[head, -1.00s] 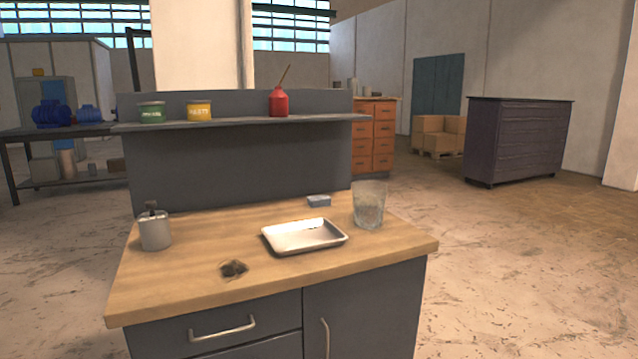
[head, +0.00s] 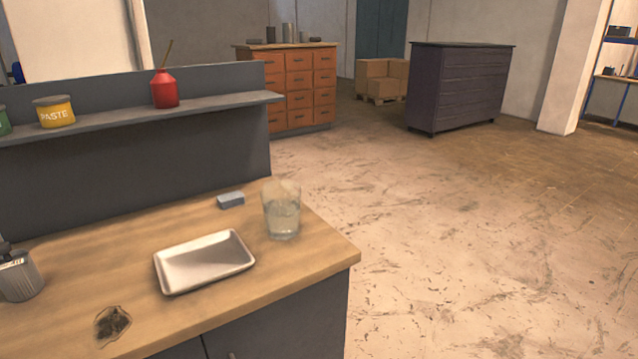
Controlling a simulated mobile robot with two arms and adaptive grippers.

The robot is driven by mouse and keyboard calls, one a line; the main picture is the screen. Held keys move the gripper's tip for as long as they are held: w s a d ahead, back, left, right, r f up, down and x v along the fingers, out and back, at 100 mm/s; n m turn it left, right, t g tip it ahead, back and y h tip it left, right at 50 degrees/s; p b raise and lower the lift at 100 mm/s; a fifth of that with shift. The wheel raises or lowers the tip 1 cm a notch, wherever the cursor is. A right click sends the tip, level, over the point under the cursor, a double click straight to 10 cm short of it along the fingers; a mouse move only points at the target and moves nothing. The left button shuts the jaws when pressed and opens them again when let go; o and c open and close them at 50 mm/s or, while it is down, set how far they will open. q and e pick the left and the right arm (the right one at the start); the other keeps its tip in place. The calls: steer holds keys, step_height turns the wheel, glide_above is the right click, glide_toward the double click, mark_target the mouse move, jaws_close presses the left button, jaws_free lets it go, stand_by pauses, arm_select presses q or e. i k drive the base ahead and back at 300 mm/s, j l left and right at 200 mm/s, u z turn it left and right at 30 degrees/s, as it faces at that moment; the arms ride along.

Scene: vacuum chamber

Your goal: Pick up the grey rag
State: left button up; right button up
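I cannot make out a thing that is clearly a grey rag. A small blue-grey block (head: 230,201) lies at the back of the wooden bench top (head: 312,254), left of a glass; I cannot tell whether it is folded cloth. A flat dark patch (head: 113,324) with a pale outline is at the front left of the bench top; I cannot tell whether it is a stain or cloth. Neither of my grippers shows in the head view.
A metal tray (head: 205,264) and a clear glass (head: 282,210) stand on the bench, with a metal can (head: 19,276) at left. A shelf above holds a red oil can (head: 164,89) and a yellow paste tin (head: 55,112). The floor (head: 460,240) to the right is open.

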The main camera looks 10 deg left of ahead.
mark_target(226, 201)
steer(key=i+l+z, duration=0.3)
steer(key=i+z, duration=0.6)
steer(key=i, duration=0.25)
steer(key=i+j+z, duration=0.1)
steer(key=i+z, duration=0.35)
steer(key=i, duration=0.15)
steer(key=i+u, duration=0.9)
steer(key=i+l+u, duration=0.4)
steer(key=i+j, duration=0.05)
steer(key=j, duration=0.05)
